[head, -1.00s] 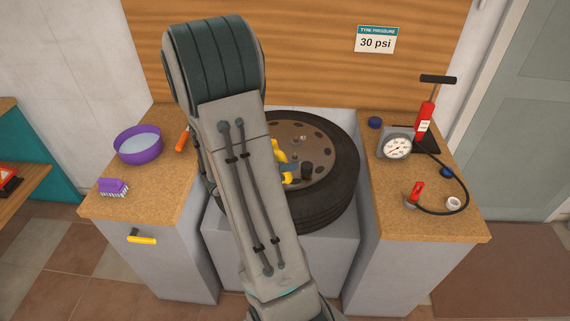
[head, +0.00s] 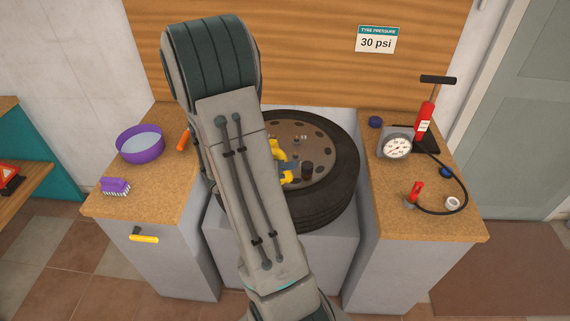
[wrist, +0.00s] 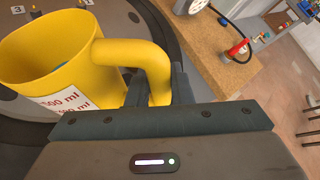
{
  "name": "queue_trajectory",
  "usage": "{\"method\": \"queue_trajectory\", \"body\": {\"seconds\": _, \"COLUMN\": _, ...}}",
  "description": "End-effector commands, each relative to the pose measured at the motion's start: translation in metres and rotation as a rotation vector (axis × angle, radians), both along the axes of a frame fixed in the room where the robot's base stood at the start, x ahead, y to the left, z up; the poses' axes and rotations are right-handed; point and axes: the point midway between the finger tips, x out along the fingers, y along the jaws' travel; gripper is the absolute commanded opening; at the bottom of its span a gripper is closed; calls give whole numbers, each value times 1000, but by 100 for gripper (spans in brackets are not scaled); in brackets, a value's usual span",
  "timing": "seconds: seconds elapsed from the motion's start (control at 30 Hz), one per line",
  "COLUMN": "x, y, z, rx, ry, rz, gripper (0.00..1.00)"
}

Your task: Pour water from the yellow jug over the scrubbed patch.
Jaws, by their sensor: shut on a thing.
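The yellow jug (wrist: 55,55) fills the left of the wrist view, over the wheel, with a white label marked in ml. My gripper (wrist: 158,88) is shut on the jug's handle. The jug's mouth faces up and tilts slightly; I cannot tell whether water is inside. In the head view only a small yellow part of the jug (head: 278,151) shows past my arm, which hides the gripper. The wheel's brownish rim (head: 313,142) lies face up inside the black tyre (head: 335,203). I cannot make out the scrubbed patch.
A purple basin of water (head: 141,152) and a purple brush (head: 116,187) are on the left bench. The right bench holds a gauge (head: 395,145), a red pump (head: 425,121) and a hose. A wooden panel (head: 300,60) stands behind the wheel.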

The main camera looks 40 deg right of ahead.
Motion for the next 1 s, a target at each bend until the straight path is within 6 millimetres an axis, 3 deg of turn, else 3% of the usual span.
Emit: {"method": "queue_trajectory", "body": {"seconds": 1.0, "x": 2, "y": 0, "z": 8, "rx": 3, "ry": 43, "rz": 1, "gripper": 0}}
